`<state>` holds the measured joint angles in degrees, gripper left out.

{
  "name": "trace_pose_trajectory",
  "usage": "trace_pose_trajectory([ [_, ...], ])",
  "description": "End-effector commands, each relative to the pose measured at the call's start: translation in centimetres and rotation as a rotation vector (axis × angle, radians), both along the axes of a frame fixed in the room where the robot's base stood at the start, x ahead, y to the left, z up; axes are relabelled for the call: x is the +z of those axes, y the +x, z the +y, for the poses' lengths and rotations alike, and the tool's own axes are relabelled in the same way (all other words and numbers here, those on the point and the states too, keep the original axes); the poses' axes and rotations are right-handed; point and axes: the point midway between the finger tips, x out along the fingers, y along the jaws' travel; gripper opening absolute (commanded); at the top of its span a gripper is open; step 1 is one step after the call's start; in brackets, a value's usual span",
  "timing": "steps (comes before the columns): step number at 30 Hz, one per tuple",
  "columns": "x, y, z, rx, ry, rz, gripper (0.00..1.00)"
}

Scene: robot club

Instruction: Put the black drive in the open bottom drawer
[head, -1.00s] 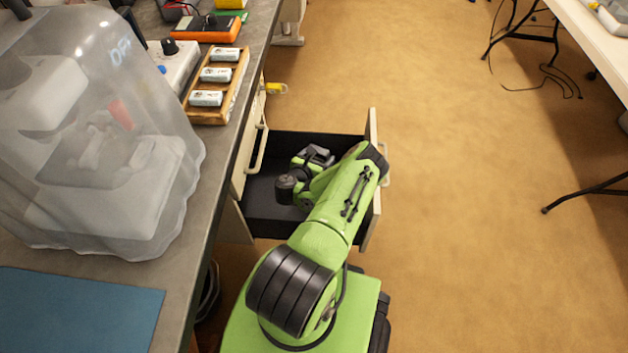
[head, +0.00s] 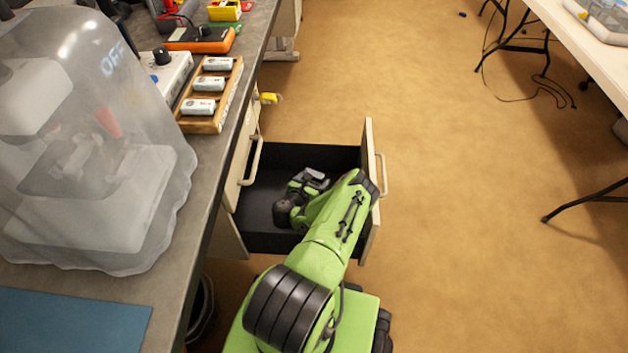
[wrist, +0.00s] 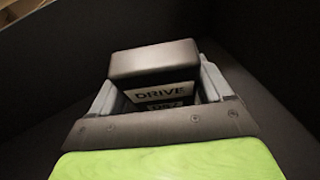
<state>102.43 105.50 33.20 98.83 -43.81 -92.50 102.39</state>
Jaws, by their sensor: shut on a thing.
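The black drive (wrist: 155,62) is between the two fingers of my gripper (wrist: 160,95) in the wrist view, with a light label reading "DRIVE" facing the camera. My gripper is shut on it. In the head view my gripper (head: 312,178) is inside the open bottom drawer (head: 262,180), within its dark walls. My arm hides the drawer's front right part. Dark drawer walls fill the wrist view around the drive. Whether the drive touches the drawer floor I cannot tell.
A shut drawer with a pale handle (head: 253,160) is above the open one. On the bench are a wooden tray (head: 206,124) with three small light blocks and a machine under a clear cover (head: 140,215). A dark bin (head: 203,312) stands below.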

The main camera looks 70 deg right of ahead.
Motion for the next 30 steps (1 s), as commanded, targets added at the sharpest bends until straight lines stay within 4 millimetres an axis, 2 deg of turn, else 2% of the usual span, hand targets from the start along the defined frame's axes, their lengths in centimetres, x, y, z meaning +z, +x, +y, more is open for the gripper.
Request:
trace_pose_trajectory([
  [1, -0.3, -0.1, 0.1, 0.0, 0.003, 0.003, 0.4],
  [2, -0.3, -0.1, 0.2, 0.0, 0.004, 0.002, 0.83],
  [5, -0.4, -0.1, 0.2, 0.001, 0.006, 0.003, 0.99],
  [12, -0.3, -0.1, 0.3, 0.0, 0.008, 0.004, 1.0],
  [15, 1.0, -0.1, 0.2, 0.0, 0.006, 0.002, 1.0],
  [17, 1.6, 0.5, 1.5, 0.013, 0.01, 0.005, 1.0],
  [25, 4.9, 1.6, 8.4, 0.011, 0.008, 0.006, 1.0],
  [30, 5.8, 1.7, 10.4, 0.0, 0.006, 0.004, 1.0],
])
